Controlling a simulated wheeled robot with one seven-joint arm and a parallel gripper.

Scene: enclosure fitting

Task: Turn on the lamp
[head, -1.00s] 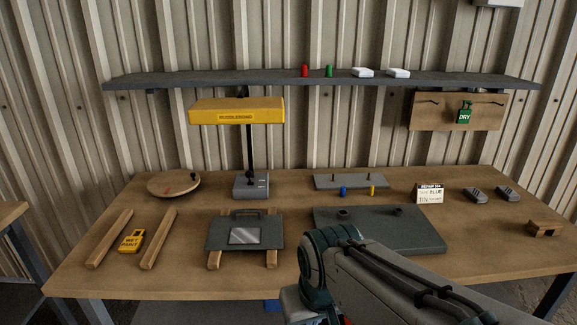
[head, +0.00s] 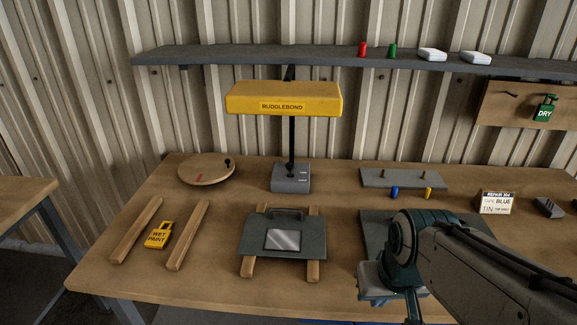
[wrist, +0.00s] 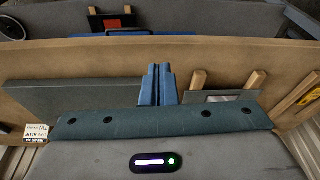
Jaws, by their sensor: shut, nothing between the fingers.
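The lamp has a yellow box-shaped head (head: 283,98) marked RUDDLEBOND, on a thin black post. The post rises from a grey base (head: 290,178) on the bench, with a small dark part near the post's foot. No glow shows under the head. My gripper shows in the wrist view as two blue fingers (wrist: 155,84) pressed together, with nothing between them. In the head view my arm's end is at lower right, in front of and right of the lamp base, well apart from it; the fingertips are not clear there. The lamp is not seen in the wrist view.
A dark panel with a window and handle (head: 283,222) lies on two wooden bars in front of the lamp. A round wooden disc (head: 206,171) lies left of the base. A grey plate with pegs (head: 380,178) is to the right. A shelf (head: 220,57) runs behind.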

